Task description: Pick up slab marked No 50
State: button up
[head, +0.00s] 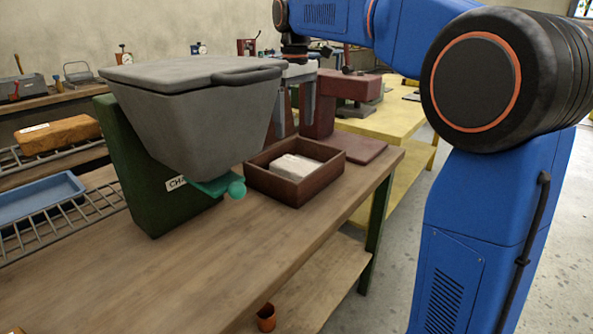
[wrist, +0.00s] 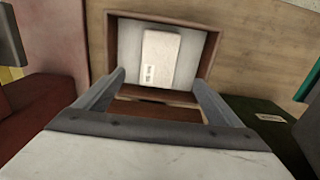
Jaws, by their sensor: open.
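A pale slab (wrist: 160,60) with a small white label lies in a brown open box; the label is too small to read. It lies on a wider pale grey surface. In the head view the pale slab (head: 297,168) shows inside the box (head: 275,186) on the wooden bench. My gripper (head: 293,130) is above the box's back part, pointing down, open and empty. In the wrist view my gripper (wrist: 158,80) has its two fingers apart, near the slab's lower end in the picture. I cannot tell the exact height gap.
A dark red machine (head: 335,95) stands behind the box. The bench front (head: 190,275) is clear. A wire rack (head: 65,218) with a blue tray is at left.

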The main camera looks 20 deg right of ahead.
aim_at(296, 164)
notch_tip(296, 164, down, 13)
jog(key=shift+w+d, duration=0.1)
jog(key=shift+d, duration=0.05)
dwell(0.5)
jog(key=shift+c, duration=0.3)
jog(key=c, duration=1.5)
jog(key=shift+r, duration=0.15)
jog(key=shift+c, duration=0.2)
